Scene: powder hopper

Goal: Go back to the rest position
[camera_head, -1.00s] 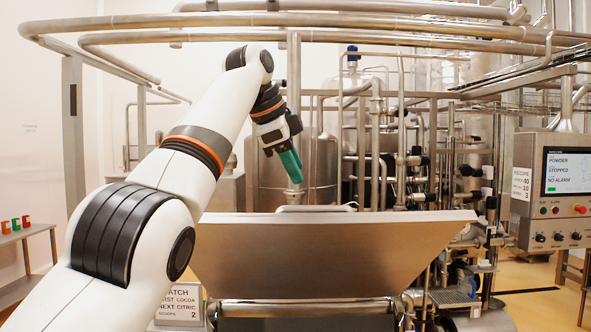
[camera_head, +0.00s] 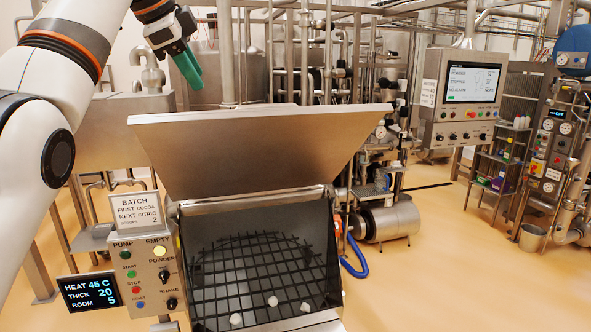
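My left arm comes in from the left. Its gripper (camera_head: 188,66), with green fingers, hangs in the air above and behind the left end of the raised hopper lid (camera_head: 250,145). The fingers overlap from this side, so I cannot tell whether they are open or shut, and I see no object in them. The gripper touches nothing that I can make out. The hopper (camera_head: 262,207) stands open below the lid, with a dark grid (camera_head: 250,270) inside. Several small white lumps lie at the grid's near edge. My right gripper is out of view.
A batch sign (camera_head: 136,210) and a pump button panel (camera_head: 147,274) stand left of the hopper, with a small black display (camera_head: 90,291) beside them. A control screen box (camera_head: 459,97) hangs at right. A shelf rack (camera_head: 500,150) stands behind it.

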